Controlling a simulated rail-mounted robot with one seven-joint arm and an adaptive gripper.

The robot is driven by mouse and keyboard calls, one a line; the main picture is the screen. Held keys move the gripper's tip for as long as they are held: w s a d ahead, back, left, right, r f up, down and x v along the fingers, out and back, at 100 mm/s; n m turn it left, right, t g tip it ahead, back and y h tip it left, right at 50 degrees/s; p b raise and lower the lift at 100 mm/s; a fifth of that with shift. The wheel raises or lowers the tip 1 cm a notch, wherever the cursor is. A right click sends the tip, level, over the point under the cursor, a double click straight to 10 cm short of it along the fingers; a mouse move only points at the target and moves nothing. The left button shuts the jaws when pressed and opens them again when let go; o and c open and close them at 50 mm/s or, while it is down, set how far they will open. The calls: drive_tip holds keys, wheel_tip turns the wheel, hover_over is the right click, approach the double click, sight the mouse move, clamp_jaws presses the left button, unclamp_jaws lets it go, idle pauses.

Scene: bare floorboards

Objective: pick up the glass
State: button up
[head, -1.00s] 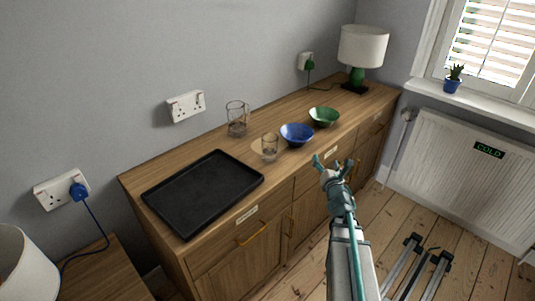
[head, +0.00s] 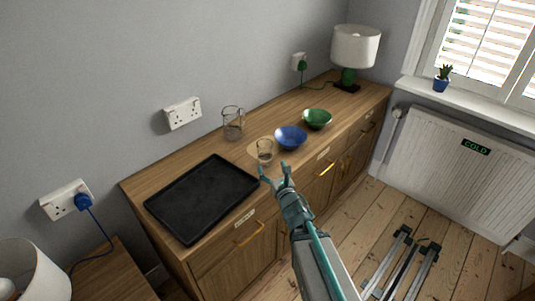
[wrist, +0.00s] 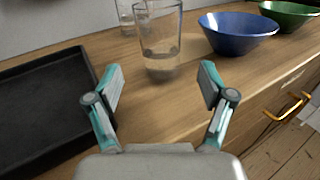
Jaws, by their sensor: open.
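The glass (head: 265,152) is a clear tumbler standing upright on the wooden sideboard, between the black tray and the blue bowl. In the wrist view the glass (wrist: 159,45) stands ahead of my gripper, between the lines of its two fingers, and appears to hold a little clear liquid. My gripper (head: 274,169) is open and empty at the front edge of the sideboard, just short of the glass. In the wrist view both fingertips of my gripper (wrist: 161,85) are spread apart and do not touch the glass.
A black tray (head: 163,205) lies left of the glass. A blue bowl (head: 291,138) and a green bowl (head: 317,119) stand to its right. A clear jug (head: 233,124) stands behind it. A lamp (head: 355,47) is at the far end. Wood between tray and glass is clear.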

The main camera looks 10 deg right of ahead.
sight(267, 158)
drive_tip(key=shift+w+a+f+b, duration=0.1)
drive_tip(key=shift+w+f+b, duration=0.3)
drive_tip(key=shift+b, duration=0.6)
drive_tip(key=b, duration=0.3)
drive_tip(key=shift+w+a, duration=0.1)
drive_tip(key=shift+w, duration=0.3)
drive_tip(key=w+b, duration=0.1)
drive_tip(key=b, duration=0.3)
drive_tip(key=shift+r, duration=0.1)
drive_tip(key=shift+w+r, duration=0.15)
drive_tip(key=shift+w, duration=0.4)
drive_tip(key=shift+w+r, duration=0.15)
drive_tip(key=shift+w, duration=0.35)
drive_tip(key=shift+w+a+p, duration=0.2)
drive_tip(key=shift+w+p, duration=0.25)
drive_tip(key=shift+w, duration=1.05)
drive_tip(key=shift+w+a+p, duration=0.2)
drive_tip(key=shift+w+p, duration=0.2)
drive_tip(key=shift+w, duration=1.1)
drive_tip(key=c, duration=1.5)
drive_tip(key=shift+o, duration=0.2)
